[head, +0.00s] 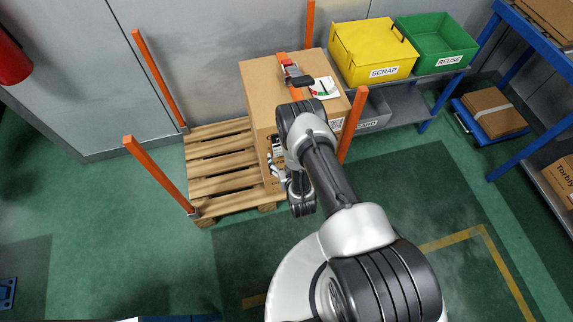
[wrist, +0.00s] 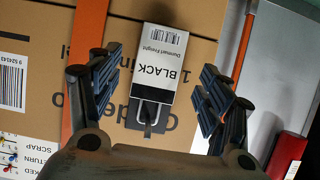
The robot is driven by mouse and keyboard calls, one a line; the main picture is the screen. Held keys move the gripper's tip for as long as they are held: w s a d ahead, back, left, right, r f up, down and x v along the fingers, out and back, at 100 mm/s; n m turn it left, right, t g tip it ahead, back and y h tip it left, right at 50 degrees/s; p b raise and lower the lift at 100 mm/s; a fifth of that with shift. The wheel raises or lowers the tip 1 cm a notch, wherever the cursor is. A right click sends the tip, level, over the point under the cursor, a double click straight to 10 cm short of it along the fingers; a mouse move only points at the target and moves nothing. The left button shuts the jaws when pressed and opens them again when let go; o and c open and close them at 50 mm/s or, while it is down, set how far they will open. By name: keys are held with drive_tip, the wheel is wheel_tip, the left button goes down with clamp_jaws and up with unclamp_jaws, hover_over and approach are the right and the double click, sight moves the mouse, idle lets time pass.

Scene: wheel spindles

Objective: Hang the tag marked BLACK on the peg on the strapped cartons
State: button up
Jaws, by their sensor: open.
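The tag marked BLACK (wrist: 157,65) is white with a black end and appears upside down in the wrist view. A pale loop at its black end lies around the dark peg (wrist: 149,122), and the tag hangs flat along the carton face. My gripper (wrist: 160,88) is open, with one finger on each side of the tag and a visible gap to both. The strapped cartons (wrist: 190,18) fill the background; they also show on the pallet in the head view (head: 262,82). My arm hides the tag and peg there.
Orange posts (head: 160,175) stand around the wooden pallet (head: 215,160). A yellow SCRAP bin (head: 370,50) and green REUSE bin (head: 437,40) sit on a shelf at the back right. An orange strap (wrist: 85,50) runs down the carton.

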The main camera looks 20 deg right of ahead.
drive_tip(key=v, duration=1.1)
drive_tip(key=shift+s, duration=0.15)
drive_tip(key=w+r+g, duration=0.2)
drive_tip(key=w+r, duration=0.9)
wheel_tip(320, 180, up, 17)
drive_tip(key=g, duration=0.2)
drive_tip(key=s+r+g, duration=0.2)
drive_tip(key=s+r, duration=0.9)
drive_tip(key=r, duration=0.3)
drive_tip(key=s+r+g, duration=0.1)
drive_tip(key=s+r, duration=0.2)
drive_tip(key=s, duration=0.6)
drive_tip(key=s+r+g, duration=0.1)
drive_tip(key=s+r, duration=0.2)
drive_tip(key=s, duration=0.7)
drive_tip(key=shift+s+g, duration=0.3)
drive_tip(key=shift+s, duration=0.05)
